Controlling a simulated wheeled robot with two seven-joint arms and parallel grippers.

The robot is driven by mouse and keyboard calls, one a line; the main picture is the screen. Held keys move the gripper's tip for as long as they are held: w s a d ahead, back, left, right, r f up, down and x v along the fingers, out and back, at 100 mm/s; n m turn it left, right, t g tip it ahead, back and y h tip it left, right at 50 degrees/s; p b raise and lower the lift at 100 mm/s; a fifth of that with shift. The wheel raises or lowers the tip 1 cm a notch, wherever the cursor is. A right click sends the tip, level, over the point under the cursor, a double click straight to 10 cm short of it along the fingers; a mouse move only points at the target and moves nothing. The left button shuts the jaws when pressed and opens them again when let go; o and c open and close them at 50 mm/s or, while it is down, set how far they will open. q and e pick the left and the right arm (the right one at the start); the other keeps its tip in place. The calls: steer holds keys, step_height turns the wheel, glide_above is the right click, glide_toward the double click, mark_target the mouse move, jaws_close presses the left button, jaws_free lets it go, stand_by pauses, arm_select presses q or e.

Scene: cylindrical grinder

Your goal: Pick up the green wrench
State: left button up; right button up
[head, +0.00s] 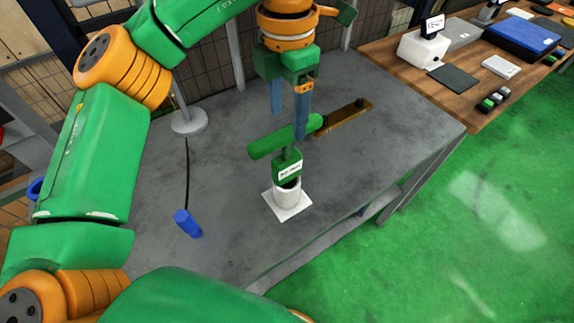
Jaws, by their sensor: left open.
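The green wrench (266,143) is T-shaped, with a thick crossbar and a labelled green body below it. It appears to stand upright in a white round holder (288,193) on a white square plate (275,203), on the grey table. My left gripper (288,124) points down with its two blue-grey fingers apart and nothing held between them. Its nearer finger overlaps the right part of the crossbar in the picture. I cannot tell whether it touches the bar. My right gripper is not in view.
A brown bar (345,119) lies behind the wrench. A blue-handled tool (188,223) with a thin dark shaft lies to the left, near a grey round stand base (188,122). A wooden bench (400,70) with several items stands at the right. The table's front right is clear.

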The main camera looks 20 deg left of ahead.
mark_target(287, 148)
arm_select(q)
step_height(287, 148, down, 2)
steer(key=shift+f+b, duration=0.1)
steer(key=shift+b, duration=0.35)
steer(key=shift+f, duration=0.15)
step_height(287, 148, down, 6)
steer(key=shift+a+f+p, duration=0.1)
steer(key=shift+p, duration=0.9)
steer(key=shift+w+f, duration=0.1)
steer(key=shift+f, duration=0.25)
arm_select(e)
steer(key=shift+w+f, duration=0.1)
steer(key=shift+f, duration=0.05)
arm_select(q)
jaws_close()
steer(key=shift+r, duration=0.1)
